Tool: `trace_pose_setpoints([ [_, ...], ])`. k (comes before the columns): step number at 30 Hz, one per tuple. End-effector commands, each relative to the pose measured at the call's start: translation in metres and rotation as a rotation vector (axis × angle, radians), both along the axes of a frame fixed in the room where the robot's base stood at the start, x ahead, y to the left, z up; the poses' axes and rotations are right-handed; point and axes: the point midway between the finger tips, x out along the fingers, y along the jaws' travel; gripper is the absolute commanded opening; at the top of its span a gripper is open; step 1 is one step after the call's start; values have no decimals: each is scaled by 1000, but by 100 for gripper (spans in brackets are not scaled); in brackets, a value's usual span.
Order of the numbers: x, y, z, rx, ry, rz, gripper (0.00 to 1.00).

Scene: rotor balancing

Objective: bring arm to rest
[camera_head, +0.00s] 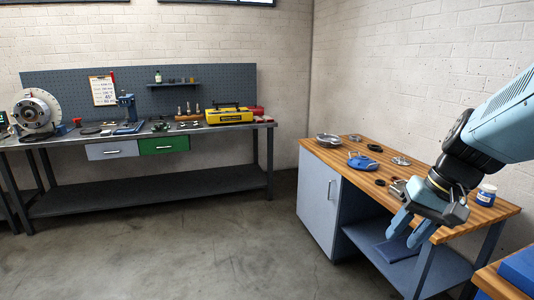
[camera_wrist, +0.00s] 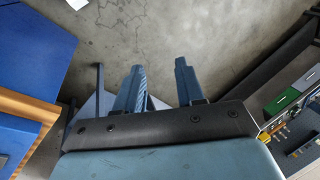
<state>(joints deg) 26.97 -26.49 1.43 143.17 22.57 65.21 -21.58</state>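My arm comes in from the right edge of the head view, and my gripper (camera_head: 408,234) hangs pointing down in front of the wooden-topped bench (camera_head: 465,207). Its two blue fingers are spread apart with nothing between them. In the wrist view my gripper (camera_wrist: 157,80) also shows both fingers apart, with bare grey floor beyond the gap. The gripper holds nothing. My forearm and wrist cover part of the bench's right side.
The wooden bench carries a blue tool (camera_head: 362,162), metal discs (camera_head: 329,140) and a blue jar (camera_head: 486,194). A long metal bench (camera_head: 70,141) with a rotor (camera_head: 37,112) and yellow case (camera_head: 229,115) stands at the back left. The floor (camera_head: 215,240) between is clear.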

Motion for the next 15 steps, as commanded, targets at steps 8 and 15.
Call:
trace_pose_setpoints([
  [8, -5, 18, 25, -217, -136, 90, 38],
  [15, -7, 29, 51, -338, -292, 140, 38],
])
